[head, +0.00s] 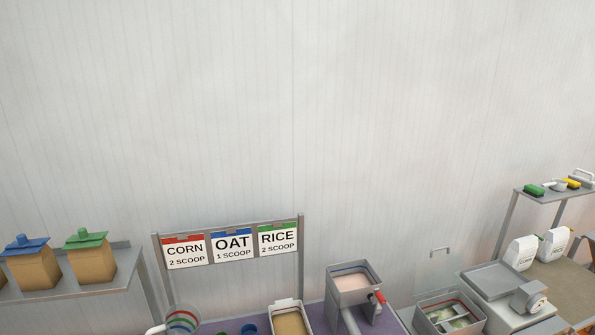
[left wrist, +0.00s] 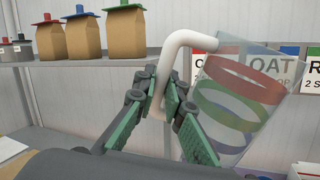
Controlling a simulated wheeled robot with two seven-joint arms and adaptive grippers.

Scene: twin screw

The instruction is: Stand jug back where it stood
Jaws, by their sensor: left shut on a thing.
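The jug (left wrist: 236,95) is clear, with red, green and blue bands and a white handle. My left gripper (left wrist: 164,92) is shut on the jug's handle in the left wrist view, where the jug leans in the picture. In the head view the jug (head: 183,319) shows only at the bottom edge, in front of the sign rack's left end, its lower part cut off. Whether it touches a surface cannot be seen. My right gripper is not in view.
A sign rack with CORN, OAT and RICE cards (head: 232,244) stands behind the purple-topped bench (head: 318,318). A grey hopper (head: 352,288) and an open bin (head: 290,321) stand to the right. Paper bags (head: 92,262) stand on the left shelf (head: 90,289).

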